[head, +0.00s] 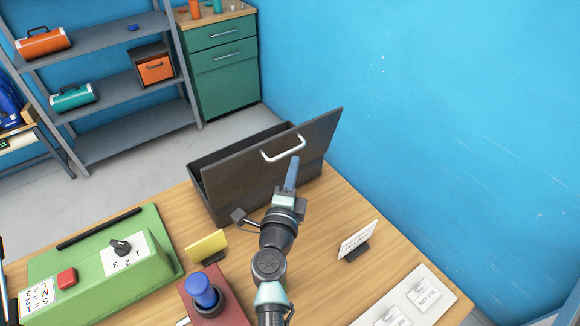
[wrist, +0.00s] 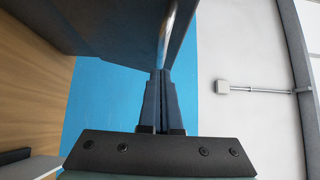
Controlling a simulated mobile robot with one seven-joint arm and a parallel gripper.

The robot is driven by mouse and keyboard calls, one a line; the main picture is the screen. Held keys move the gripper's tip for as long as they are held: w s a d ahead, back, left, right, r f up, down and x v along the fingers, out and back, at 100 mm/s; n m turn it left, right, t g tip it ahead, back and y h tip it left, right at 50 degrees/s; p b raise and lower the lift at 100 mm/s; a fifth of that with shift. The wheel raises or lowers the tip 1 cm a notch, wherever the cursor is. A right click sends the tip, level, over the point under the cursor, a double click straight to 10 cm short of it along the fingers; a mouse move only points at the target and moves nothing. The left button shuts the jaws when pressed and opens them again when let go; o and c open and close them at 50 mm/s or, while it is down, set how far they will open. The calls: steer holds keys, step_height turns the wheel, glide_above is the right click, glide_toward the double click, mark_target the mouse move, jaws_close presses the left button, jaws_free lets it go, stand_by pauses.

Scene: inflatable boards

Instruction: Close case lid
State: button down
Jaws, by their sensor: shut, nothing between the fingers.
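The dark case (head: 206,191) stands on the wooden table in the head view. Its lid (head: 317,135) is raised and leans, with its outer face and a pale metal handle (head: 284,150) toward me. My gripper (head: 294,162) is shut and empty, with its blue-grey fingers pointing up in front of the lid, close to the handle. In the wrist view, my shut fingers (wrist: 161,78) reach toward the lid's dark panel (wrist: 115,25) and the handle (wrist: 167,38). I cannot tell whether they touch. The lid hides most of the case's inside.
A green box (head: 120,255) with a dial and red button is at left. A red base with a blue knob (head: 202,290), a yellow card (head: 207,246), a white sign (head: 358,241) and white plate (head: 425,294) stand nearer. A blue wall (head: 450,110) rises behind right.

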steer(key=shift+w+a, duration=0.4)
steer(key=shift+w, duration=0.05)
steer(key=shift+r, duration=0.15)
